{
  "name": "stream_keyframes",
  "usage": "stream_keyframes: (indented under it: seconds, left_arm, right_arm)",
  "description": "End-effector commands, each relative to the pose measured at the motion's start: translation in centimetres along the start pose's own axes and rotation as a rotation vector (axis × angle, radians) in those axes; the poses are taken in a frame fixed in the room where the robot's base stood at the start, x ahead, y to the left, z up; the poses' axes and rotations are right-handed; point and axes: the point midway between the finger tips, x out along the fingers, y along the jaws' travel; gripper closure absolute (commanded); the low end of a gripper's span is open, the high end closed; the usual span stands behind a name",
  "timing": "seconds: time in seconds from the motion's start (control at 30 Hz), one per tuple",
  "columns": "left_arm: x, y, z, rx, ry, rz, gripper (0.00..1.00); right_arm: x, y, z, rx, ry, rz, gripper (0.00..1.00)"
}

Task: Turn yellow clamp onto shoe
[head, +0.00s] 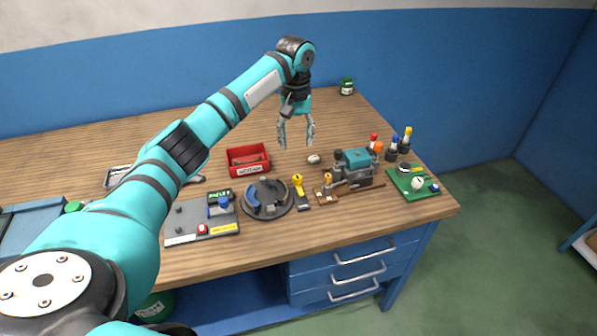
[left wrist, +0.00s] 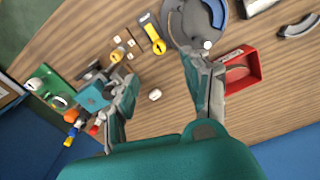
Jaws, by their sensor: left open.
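The yellow clamp (head: 298,180) looks like a yellow knob and lever on a dark narrow base, standing just right of a round grey plate (head: 273,211). In the left wrist view the clamp (left wrist: 158,46) is at upper middle, beside the plate. A blue curved piece (head: 252,198), seemingly the shoe, lies on the plate. A dark curved piece is also on it. My left gripper (head: 297,145) is open and empty, pointing down above the table behind the clamp. In the left wrist view its fingers are spread over bare wood and a small white object (left wrist: 154,95). My right gripper is not shown.
A red bin (head: 249,170) stands behind the plate. A teal machine (head: 355,168) and a block with another yellow knob (head: 328,178) stand right of the clamp. A grey panel (head: 185,225) with a red button lies left. A green board (head: 412,192) is near the right edge.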

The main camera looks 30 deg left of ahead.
Motion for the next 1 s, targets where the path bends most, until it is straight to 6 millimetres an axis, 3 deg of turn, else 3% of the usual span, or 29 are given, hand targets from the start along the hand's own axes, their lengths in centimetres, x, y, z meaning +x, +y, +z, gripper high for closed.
stream_keyframes:
  seconds: [0.1,0.2,0.43,0.53,0.7,1.0]
  left_arm:
    - [2.7,-0.1,0.1,0.000,-0.004,-0.004,0.51]
    - [4.9,-0.1,0.1,0.001,-0.003,-0.004,0.51]
    - [9.7,0.0,0.1,0.000,-0.003,-0.003,0.51]
    - [11.3,0.0,0.1,0.001,-0.002,-0.003,0.51]
    - [13.0,0.0,0.1,0.001,-0.001,-0.001,0.51]
    - [13.5,0.0,0.0,0.002,0.000,-0.001,0.51]
  right_arm:
    - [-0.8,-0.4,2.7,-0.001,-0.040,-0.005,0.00]
    - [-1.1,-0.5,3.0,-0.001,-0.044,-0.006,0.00]
    - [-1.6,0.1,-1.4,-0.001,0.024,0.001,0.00]
    - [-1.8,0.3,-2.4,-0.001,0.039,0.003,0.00]
    - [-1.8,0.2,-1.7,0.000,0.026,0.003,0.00]
    - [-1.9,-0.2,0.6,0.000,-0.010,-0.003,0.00]
